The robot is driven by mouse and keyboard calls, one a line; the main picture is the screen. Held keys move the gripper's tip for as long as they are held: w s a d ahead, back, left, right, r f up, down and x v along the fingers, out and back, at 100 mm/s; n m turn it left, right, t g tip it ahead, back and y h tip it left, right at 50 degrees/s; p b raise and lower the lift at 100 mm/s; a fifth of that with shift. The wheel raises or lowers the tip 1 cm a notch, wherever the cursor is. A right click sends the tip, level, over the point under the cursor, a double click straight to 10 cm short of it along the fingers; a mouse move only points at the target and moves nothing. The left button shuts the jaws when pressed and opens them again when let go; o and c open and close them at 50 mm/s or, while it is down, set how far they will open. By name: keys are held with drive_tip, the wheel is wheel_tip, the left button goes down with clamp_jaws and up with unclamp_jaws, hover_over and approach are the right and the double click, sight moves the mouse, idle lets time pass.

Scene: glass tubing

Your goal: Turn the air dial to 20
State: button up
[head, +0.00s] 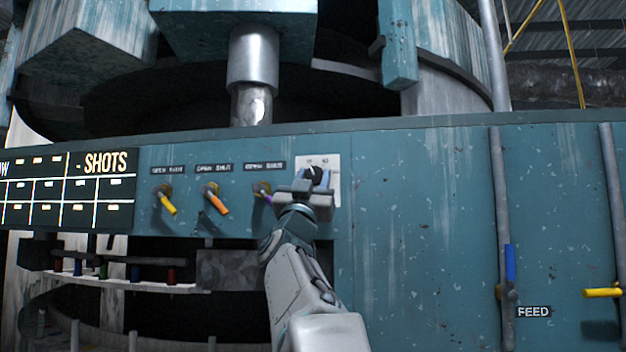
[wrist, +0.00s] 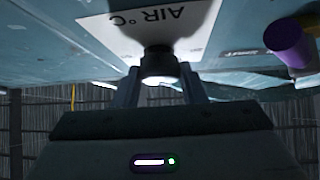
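The air dial is a round dark knob (head: 315,173) on a white plate (head: 334,182) at the right end of the panel's row of controls. In the wrist view my gripper (wrist: 160,78) has one finger on each side of the knob, with no clear gap. My gripper hides the dial's lower part. The pointer and most scale marks cannot be read.
Left of the dial are purple (head: 263,192), orange (head: 214,200) and yellow (head: 165,201) handled valves. The purple one is close to my gripper. A dark "SHOTS" board (head: 70,188) is at far left. A blue FEED lever (head: 510,264) is at right. The panel right of the dial is bare.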

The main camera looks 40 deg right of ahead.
drive_tip(key=shift+f+n+t+y+b, duration=0.1)
drive_tip(key=shift+n+t+y+b, duration=0.35)
drive_tip(key=shift+n+t, duration=0.2)
drive_tip(key=n+t+y+b, duration=0.1)
drive_tip(key=n, duration=0.1)
drive_tip(key=n+t+y+b, duration=0.1)
drive_tip(key=n+t, duration=0.1)
drive_tip(key=shift+s+n+y, duration=0.15)
drive_tip(key=shift+n+y, duration=0.2)
drive_tip(key=shift+d+n+t+y+b, duration=0.1)
drive_tip(key=shift+n+t+y+b, duration=0.3)
drive_tip(key=shift+n+t+y, duration=0.55)
drive_tip(key=shift+d+n+t+y+b, duration=0.1)
drive_tip(key=shift+n+t+y+b, duration=0.3)
drive_tip(key=shift+n+y, duration=0.9)
drive_tip(key=n+y+p, duration=0.1)
drive_tip(key=n+t+y+p, duration=0.1)
drive_tip(key=n+y, duration=0.1)
drive_tip(key=n+y+p, duration=0.1)
drive_tip(key=n, duration=0.1)
drive_tip(key=shift+s+r+n+t, duration=0.1)
drive_tip(key=shift+r+n+t, duration=0.2)
drive_tip(key=shift+r, duration=0.1)
drive_tip(key=n+y+p, duration=0.3)
drive_tip(key=n, duration=0.1)
drive_tip(key=shift+s+y, duration=0.1)
drive_tip(key=shift+y, duration=0.15)
drive_tip(key=shift+f+n+y+p, duration=0.1)
drive_tip(key=shift+n+y+p, duration=0.25)
drive_tip(key=shift+n+y, duration=0.15)
